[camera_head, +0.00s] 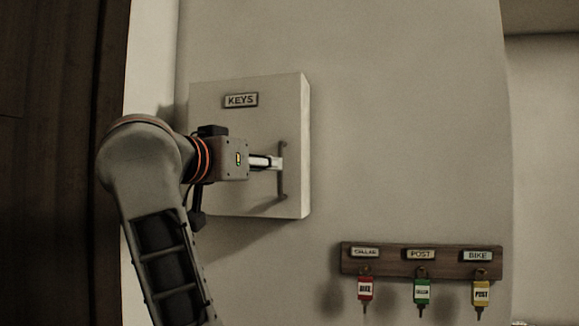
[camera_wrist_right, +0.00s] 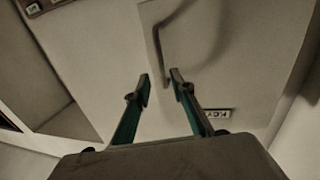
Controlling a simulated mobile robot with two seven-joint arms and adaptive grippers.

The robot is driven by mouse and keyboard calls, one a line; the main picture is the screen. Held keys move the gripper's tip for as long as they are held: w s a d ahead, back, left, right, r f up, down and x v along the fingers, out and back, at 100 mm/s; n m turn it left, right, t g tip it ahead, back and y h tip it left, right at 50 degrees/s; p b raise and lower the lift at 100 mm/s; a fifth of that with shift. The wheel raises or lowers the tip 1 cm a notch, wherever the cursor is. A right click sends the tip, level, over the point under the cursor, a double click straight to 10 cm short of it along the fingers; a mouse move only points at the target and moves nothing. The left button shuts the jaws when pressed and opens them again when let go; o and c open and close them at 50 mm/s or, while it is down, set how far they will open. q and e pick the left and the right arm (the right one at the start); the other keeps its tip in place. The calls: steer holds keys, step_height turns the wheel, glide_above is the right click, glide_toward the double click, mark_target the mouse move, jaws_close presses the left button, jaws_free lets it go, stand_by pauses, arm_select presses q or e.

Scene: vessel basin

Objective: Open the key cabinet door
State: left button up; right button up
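The pale key cabinet (camera_head: 245,110) hangs on the wall with a "KEYS" plate (camera_head: 240,100) on its front, and its door looks closed flush. A thin vertical bar handle (camera_head: 283,185) sits near the door's right edge. My right gripper (camera_head: 276,163) reaches across the door to the middle of the handle and hides part of it. In the right wrist view the two fingers of this gripper (camera_wrist_right: 160,84) are apart, with the handle (camera_wrist_right: 158,45) lined up between the tips. I cannot tell whether they touch it. My left gripper is in neither view.
A wooden key rack (camera_head: 385,262) with red, green and yellow tagged keys hangs below right of the cabinet. A dark wooden panel (camera_head: 50,160) stands at the far left. The wall right of the cabinet is clear above the rack.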

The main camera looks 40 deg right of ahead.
steer(key=p, duration=0.1)
glide_above(280, 195)
steer(key=shift+w+d+r, duration=0.15)
steer(key=shift+w+r, duration=0.05)
steer(key=shift+w, duration=0.05)
stand_by(0.3)
jaws_close()
